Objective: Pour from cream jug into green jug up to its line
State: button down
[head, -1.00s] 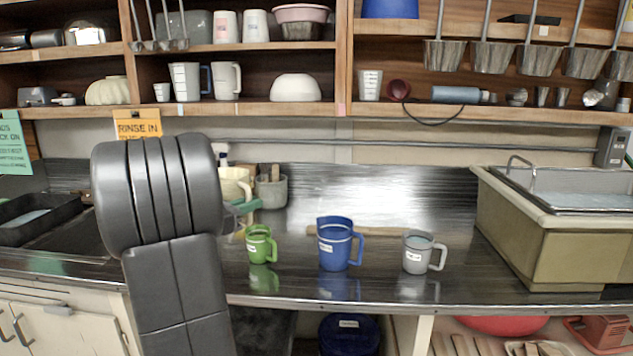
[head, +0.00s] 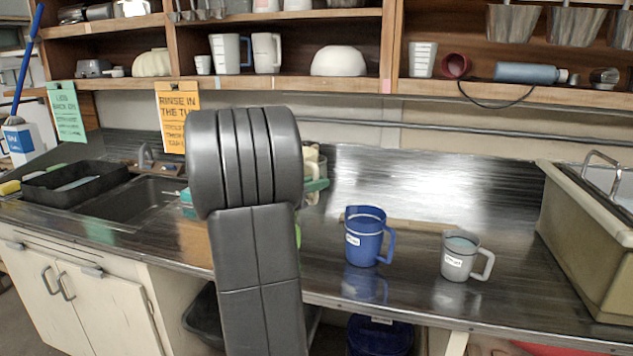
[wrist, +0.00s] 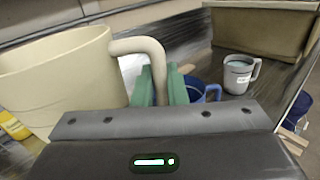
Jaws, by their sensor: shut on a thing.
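The cream jug (wrist: 55,85) fills the left of the wrist view. My gripper (wrist: 160,84), with green fingers, is shut on its handle (wrist: 143,47). In the head view my arm hides most of the cream jug (head: 312,163); its contents do not show. My gripper also shows there as a green finger (head: 317,185) above the counter. The green jug (head: 298,235) is almost wholly hidden behind my arm, with only a green sliver showing. Its line and fill level cannot be seen.
A blue jug (head: 366,240) and a grey jug (head: 460,259) stand upright on the metal counter (head: 410,215), right of my arm. A large tub (head: 575,240) stands at the right. A sink (head: 135,200) and black tray (head: 75,184) are at the left. Shelves hang above.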

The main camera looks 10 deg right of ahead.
jog(key=shift+f+b, duration=0.35)
jog(key=shift+f, duration=0.3)
jog(key=shift+r+p, duration=0.55)
jog(key=shift+p, duration=0.25)
jog(key=r+n+p, duration=0.1)
jog(key=n+p, duration=0.1)
jog(key=p, duration=0.1)
jog(key=shift+s+d+r, duration=0.2)
jog(key=shift+s+r, duration=0.15)
jog(key=shift+r, duration=0.05)
jog(key=f+n+p, duration=0.1)
jog(key=n+p, duration=0.3)
jog(key=shift+w+f+p, duration=0.1)
jog(key=shift+f+p, duration=0.25)
jog(key=shift+p, duration=0.05)
jog(key=shift+w+a+f+n+p, duration=0.25)
jog(key=shift+n+p, duration=0.45)
jog(key=shift+p, duration=0.3)
jog(key=shift+d+f, duration=0.1)
jog(key=shift+f, duration=0.1)
jog(key=shift+f, duration=0.1)
